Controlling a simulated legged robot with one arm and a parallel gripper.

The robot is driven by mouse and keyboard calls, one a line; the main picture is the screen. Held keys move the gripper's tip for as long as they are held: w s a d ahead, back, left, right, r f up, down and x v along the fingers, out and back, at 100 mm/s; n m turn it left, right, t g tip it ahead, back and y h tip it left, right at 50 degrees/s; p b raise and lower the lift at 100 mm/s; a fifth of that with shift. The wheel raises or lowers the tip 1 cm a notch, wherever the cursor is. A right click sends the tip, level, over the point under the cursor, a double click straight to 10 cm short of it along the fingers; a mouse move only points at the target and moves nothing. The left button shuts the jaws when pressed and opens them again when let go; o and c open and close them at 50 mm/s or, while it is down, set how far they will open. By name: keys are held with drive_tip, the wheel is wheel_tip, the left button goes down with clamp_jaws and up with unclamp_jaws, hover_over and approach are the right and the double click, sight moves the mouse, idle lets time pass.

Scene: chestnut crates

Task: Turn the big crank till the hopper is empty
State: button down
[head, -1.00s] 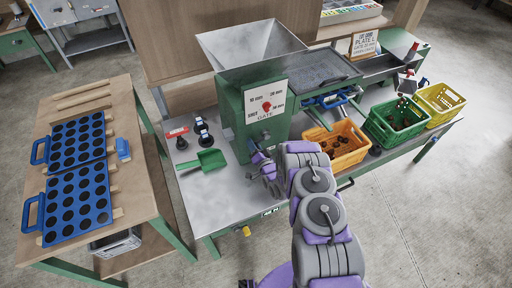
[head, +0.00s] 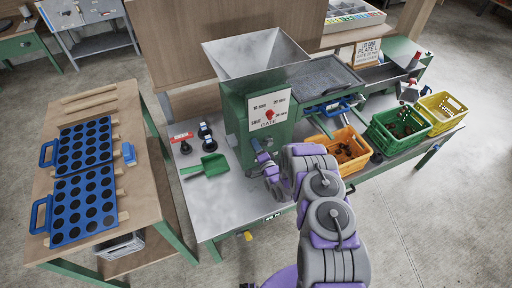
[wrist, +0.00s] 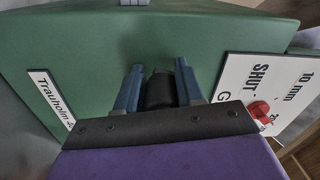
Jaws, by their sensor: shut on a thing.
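The hopper (head: 256,55) is an open grey metal funnel on top of a green machine body (head: 238,112). Its sloping inner walls look bare, but its bottom is hidden. My gripper (head: 260,150) is low at the front of the machine. In the wrist view my gripper (wrist: 158,88) has its two blue-grey fingers on either side of a black cylindrical grip (wrist: 160,92), seemingly the crank's handle, and is shut on it. The rest of the crank is hidden behind my gripper. A gate plate (head: 268,108) with a red knob is on the machine's front.
An orange crate (head: 325,143) holding brown chestnuts, a green crate (head: 380,139) with dark contents and a yellow crate (head: 440,124) stand right. A side table (head: 135,205) holds blue hole trays.

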drive_tip(key=shift+w+d+r, duration=0.15)
drive_tip(key=shift+w+r, duration=0.1)
drive_tip(key=shift+r, duration=0.2)
drive_tip(key=c, duration=1)
unclamp_jaws()
drive_tip(key=shift+o, duration=1.1)
drive_tip(key=shift+s+f, duration=0.1)
drive_tip(key=shift+f, duration=0.15)
drive_tip(key=p+v, duration=0.2)
drive_tip(key=v, duration=1.5)
drive_tip(key=shift+s, duration=0.25)
drive_tip(key=shift+w+f, duration=0.1)
